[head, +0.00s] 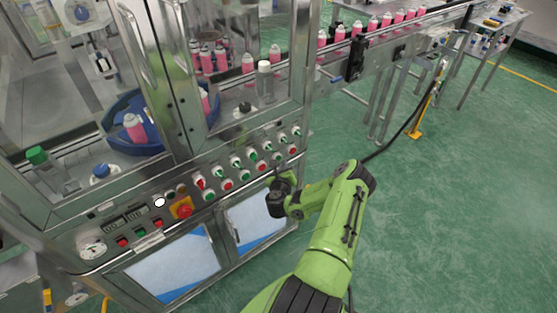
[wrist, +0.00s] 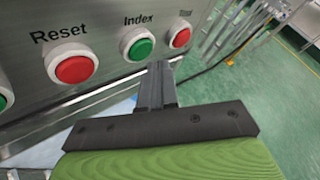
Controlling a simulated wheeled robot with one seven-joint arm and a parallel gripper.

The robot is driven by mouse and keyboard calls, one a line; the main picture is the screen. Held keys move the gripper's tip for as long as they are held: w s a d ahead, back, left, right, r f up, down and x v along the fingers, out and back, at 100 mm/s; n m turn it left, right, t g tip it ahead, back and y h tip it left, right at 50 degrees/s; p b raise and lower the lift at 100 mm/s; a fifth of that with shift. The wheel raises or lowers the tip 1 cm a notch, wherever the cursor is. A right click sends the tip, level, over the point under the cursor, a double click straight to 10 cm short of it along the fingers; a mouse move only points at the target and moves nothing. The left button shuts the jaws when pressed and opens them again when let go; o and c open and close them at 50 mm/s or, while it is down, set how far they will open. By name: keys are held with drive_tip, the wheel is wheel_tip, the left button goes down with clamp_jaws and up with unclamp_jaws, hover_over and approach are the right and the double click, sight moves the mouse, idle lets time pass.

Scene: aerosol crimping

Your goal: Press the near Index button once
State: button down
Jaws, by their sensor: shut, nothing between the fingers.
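A green button (wrist: 138,45) in a white ring, labelled Index, sits on the steel panel in the wrist view. In the head view a green button (head: 278,157) in the panel's lower row, near its right end, appears to be the same one. My gripper (wrist: 160,68) is shut and empty, its tips just below and slightly right of the Index button in the wrist picture. Whether they touch the panel cannot be told. In the head view my gripper (head: 277,172) is at the panel's right part, its fingers small and dark.
A red Reset button (wrist: 73,67) is left of Index, and a smaller-looking red button (wrist: 180,38) is right of it. An emergency stop (head: 184,211) is further left. A conveyor (head: 405,32) with pink cans runs off right. Green floor right of my arm is mostly clear.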

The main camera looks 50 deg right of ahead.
drive_tip(key=shift+w+r, duration=0.1)
drive_tip(key=shift+w+d+p, duration=0.1)
drive_tip(key=shift+w+p, duration=0.2)
drive_tip(key=shift+p, duration=0.3)
